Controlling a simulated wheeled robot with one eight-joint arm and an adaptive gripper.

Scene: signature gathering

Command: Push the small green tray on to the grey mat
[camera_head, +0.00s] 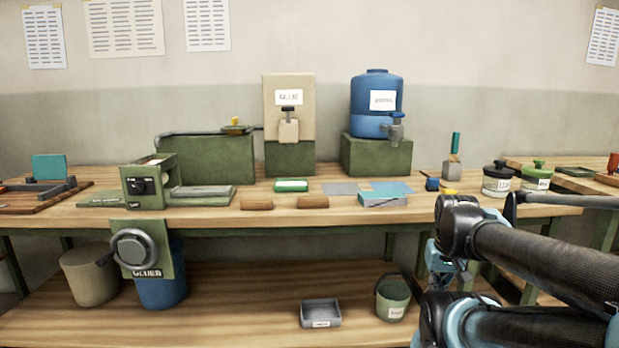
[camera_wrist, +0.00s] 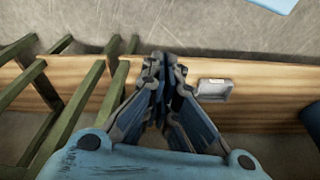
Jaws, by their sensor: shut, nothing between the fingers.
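The small green tray (camera_head: 291,185) lies on the workbench top in the head view, with a pale strip along its front. The flat grey mat (camera_head: 340,188) lies just to its right, with a small gap between them. My gripper (camera_head: 437,260) hangs in front of the bench, low and to the right of both, partly hidden by my arm. In the wrist view my gripper (camera_wrist: 164,62) is shut and empty, with its fingertips together. Neither the green tray nor the grey mat can be made out in the wrist view.
Two brown blocks (camera_head: 313,202) lie in front of the tray and mat. Blue sheets and a light-blue box (camera_head: 383,200) are right of the mat. A beige dispenser (camera_head: 289,105) and blue water container (camera_head: 377,104) stand behind. A grey bin (camera_head: 320,313) sits on the lower shelf.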

